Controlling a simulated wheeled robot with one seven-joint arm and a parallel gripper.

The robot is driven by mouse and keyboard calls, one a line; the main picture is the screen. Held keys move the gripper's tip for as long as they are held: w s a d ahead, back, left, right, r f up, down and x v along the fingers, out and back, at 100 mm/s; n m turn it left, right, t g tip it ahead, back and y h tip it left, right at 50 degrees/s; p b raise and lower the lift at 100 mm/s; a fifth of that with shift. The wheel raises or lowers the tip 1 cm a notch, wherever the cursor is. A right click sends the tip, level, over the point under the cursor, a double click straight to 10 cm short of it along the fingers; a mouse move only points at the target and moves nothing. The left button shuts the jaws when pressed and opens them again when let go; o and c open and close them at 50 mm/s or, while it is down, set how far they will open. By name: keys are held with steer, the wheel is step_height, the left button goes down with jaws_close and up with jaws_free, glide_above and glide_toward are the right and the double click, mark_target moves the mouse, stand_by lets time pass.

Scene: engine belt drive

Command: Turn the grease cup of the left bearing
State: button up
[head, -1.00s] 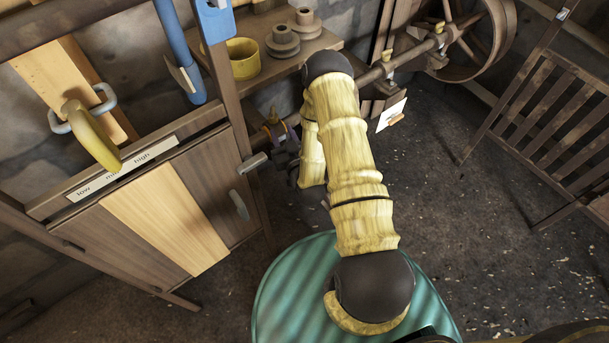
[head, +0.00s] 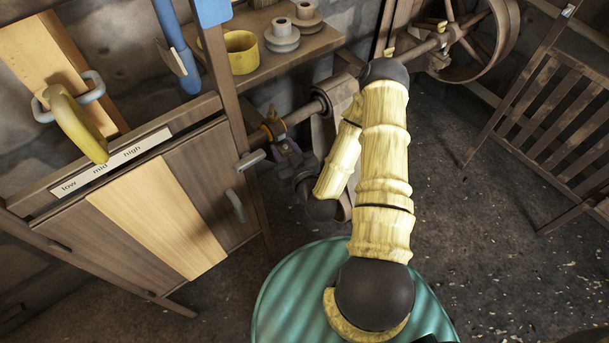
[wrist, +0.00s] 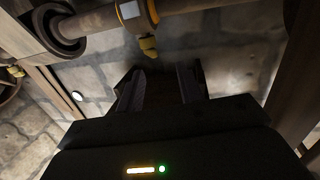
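The left bearing (head: 275,130) is an orange-and-grey collar on the shaft, beside the cabinet's right post. Its brass grease cup (head: 271,112) stands on top of it. In the wrist view the bearing (wrist: 130,11) is at the top, and the yellow cup (wrist: 148,46) points toward my gripper. My gripper (wrist: 160,80) is open, with its two dark fingers apart and nothing between them. The cup lies beyond the fingertips, roughly in line with the gap, apart from both fingers. In the head view my dark gripper (head: 286,150) is just below the bearing, partly hard to make out.
The cabinet with its grey handle (head: 237,206) and a lever (head: 251,159) stands close left of my gripper. A shelf with a yellow pot (head: 241,52) is above. A pulley (wrist: 58,28) and another brass cup (wrist: 16,71) show at left in the wrist view.

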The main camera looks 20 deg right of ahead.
steer(key=s+r+g+h+b, duration=0.1)
steer(key=s+r+g+b, duration=0.1)
steer(key=s+g, duration=0.4)
steer(key=s+d+r+m+g+h+b, duration=0.1)
steer(key=s+r+g+b, duration=0.2)
steer(key=s+g+b, duration=0.2)
steer(key=shift+s+r+g+b, duration=0.15)
steer(key=shift+s+g+b, duration=0.15)
steer(key=shift+s+g, duration=0.9)
stand_by(0.8)
steer(key=shift+w, duration=0.1)
steer(key=shift+s+r+m+g, duration=0.25)
steer(key=shift+s+r, duration=0.15)
steer(key=shift+s, duration=0.2)
steer(key=shift+s+r+m+g, duration=0.15)
steer(key=shift+s+r+g, duration=0.1)
steer(key=shift+s+r, duration=0.25)
steer(key=shift+a+f, duration=0.1)
